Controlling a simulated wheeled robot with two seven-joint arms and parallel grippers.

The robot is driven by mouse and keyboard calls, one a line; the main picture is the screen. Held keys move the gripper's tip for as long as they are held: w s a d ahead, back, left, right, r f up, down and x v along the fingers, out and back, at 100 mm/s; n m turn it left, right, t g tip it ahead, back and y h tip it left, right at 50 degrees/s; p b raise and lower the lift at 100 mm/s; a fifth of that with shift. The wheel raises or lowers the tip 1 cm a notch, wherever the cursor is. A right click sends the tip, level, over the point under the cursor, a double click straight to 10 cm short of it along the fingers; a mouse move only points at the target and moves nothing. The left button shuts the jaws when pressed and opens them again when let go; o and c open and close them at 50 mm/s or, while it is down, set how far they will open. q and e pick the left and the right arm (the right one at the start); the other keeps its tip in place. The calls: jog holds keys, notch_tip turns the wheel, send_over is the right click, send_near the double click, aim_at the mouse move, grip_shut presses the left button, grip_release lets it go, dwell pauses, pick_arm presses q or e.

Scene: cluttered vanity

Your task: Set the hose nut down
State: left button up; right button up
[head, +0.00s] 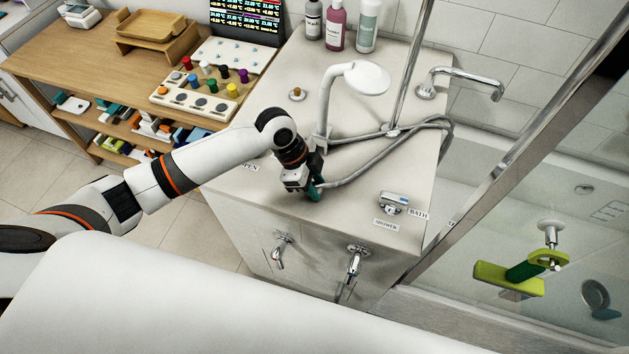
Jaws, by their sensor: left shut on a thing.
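My left gripper (309,188) is over the pale counter top (262,200), near its front edge, with its fingers pointing down. It is shut at the near end of the grey shower hose (372,168), where the hose nut is. The nut itself is mostly hidden by the fingers, and teal shows at the fingertips. I cannot tell whether the nut touches the counter. The hose runs back from the gripper in a loop across the counter. The white shower head (367,78) stands behind on its bent arm. My right gripper is not in view.
A chrome mixer (394,203) with BATH and SHOWER labels is right of the gripper. A brass fitting (297,94) stands at the back left, and a chrome spout (460,80) at the back right. Bottles (336,26) line the wall. Two taps (354,260) project from the front.

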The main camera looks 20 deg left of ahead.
pick_arm(q)
jog(key=shift+f, duration=0.2)
jog(key=shift+f, duration=0.1)
jog(key=o, duration=1)
jog(key=shift+o, duration=0.3)
jog(key=b+v, duration=0.1)
jog(key=v, duration=1.1)
jog(key=shift+b, duration=0.4)
